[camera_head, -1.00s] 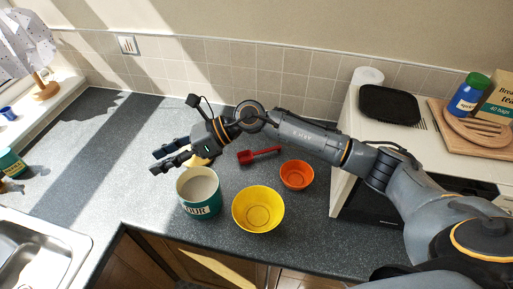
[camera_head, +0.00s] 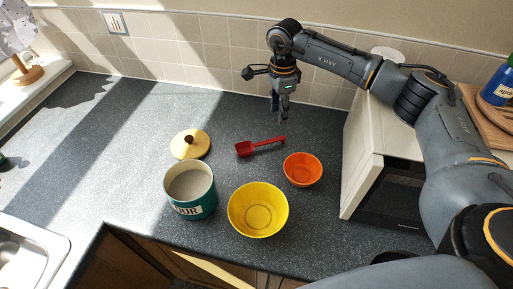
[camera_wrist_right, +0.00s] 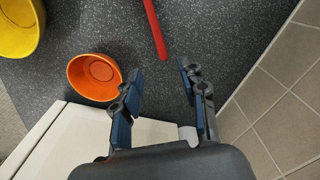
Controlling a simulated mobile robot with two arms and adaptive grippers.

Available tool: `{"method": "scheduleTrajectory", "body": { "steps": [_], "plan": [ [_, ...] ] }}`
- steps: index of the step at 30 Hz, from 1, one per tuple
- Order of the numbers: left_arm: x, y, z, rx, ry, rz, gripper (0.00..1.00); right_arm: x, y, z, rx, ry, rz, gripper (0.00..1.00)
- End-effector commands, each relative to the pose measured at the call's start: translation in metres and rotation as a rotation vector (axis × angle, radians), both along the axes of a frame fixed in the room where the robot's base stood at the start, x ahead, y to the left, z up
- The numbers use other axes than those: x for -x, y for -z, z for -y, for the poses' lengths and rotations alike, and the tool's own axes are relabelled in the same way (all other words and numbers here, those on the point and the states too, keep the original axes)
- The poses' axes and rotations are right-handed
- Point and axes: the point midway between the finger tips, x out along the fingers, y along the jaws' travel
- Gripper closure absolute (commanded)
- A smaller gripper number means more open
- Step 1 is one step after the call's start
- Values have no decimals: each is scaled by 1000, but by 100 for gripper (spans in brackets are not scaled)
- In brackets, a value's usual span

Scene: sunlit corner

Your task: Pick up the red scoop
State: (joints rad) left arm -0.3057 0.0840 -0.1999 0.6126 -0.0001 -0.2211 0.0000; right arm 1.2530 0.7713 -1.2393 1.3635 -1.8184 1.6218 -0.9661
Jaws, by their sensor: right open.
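The red scoop (camera_head: 259,147) lies on the dark countertop, its bowl to the left and its handle pointing right. Its handle (camera_wrist_right: 154,28) also shows in the right wrist view, at the top, beyond my fingertips. My left gripper is not in view.
An orange bowl (camera_head: 302,170) sits just right of and in front of the scoop. A yellow bowl (camera_head: 258,210), the open flour canister (camera_head: 190,191) and its yellow lid (camera_head: 190,144) stand nearby. The tiled wall (camera_head: 190,48) is behind; a white microwave (camera_head: 362,160) is at right.

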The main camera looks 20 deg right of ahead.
Motion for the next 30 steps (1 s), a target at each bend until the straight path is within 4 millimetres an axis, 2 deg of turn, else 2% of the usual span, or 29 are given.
{"method": "scheduleTrajectory", "body": {
  "steps": [3,9,15,22,25,30],
  "plan": [
    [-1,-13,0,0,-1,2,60,2,22,0,0,0,-7,58],
    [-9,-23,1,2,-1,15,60,1,57,-1,-1,0,-5,58],
    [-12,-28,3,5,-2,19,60,1,70,0,-1,0,-2,58],
    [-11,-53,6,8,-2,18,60,2,96,-3,0,0,-6,58],
    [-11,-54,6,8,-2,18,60,1,111,-3,-2,0,-4,58],
    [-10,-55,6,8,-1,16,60,1,120,-3,-2,-1,-1,58]
  ]
}}
